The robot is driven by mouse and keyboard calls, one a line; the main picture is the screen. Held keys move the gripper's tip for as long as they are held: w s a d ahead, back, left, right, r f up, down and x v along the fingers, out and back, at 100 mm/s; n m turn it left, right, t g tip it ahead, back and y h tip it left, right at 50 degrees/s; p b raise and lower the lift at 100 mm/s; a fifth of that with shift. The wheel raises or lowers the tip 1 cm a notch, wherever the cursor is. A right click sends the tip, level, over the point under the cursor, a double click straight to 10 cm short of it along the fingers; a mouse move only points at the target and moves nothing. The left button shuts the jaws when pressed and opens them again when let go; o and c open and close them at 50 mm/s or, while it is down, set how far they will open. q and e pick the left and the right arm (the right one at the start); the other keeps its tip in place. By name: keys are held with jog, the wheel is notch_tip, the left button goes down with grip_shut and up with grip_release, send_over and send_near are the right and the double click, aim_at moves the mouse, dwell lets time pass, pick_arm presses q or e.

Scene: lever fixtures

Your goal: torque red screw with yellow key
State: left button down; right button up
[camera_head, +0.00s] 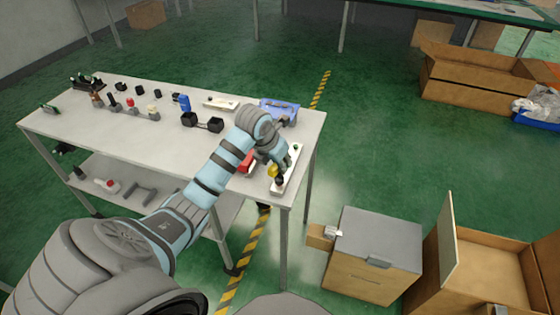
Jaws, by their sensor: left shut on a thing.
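My left gripper (279,170) is at the right end of the table, over a pale fixture plate (292,176). It is shut on a small yellow piece (272,170), which looks like the yellow key. A dark round part (279,181) shows just below the yellow piece on the plate. I cannot tell whether the key touches it. The red screw cannot be made out for sure; it may be hidden by the key or gripper. A red object (247,162) lies left of the plate, partly behind my left arm. My right gripper is not in view.
A cabinet (374,250) and open cardboard boxes (470,90) stand right of the table. Green floor lies between.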

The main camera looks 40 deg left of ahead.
pick_arm(q)
jog(key=shift+f+b, duration=0.3)
jog(key=shift+f, duration=0.15)
jog(key=m+h, duration=0.1)
jog(key=m, duration=0.2)
jog(key=shift+m+h, duration=0.3)
jog(key=shift+h, duration=0.1)
jog(key=shift+r+p, duration=2.15)
jog(key=shift+r, duration=0.5)
jog(key=shift+f, duration=0.1)
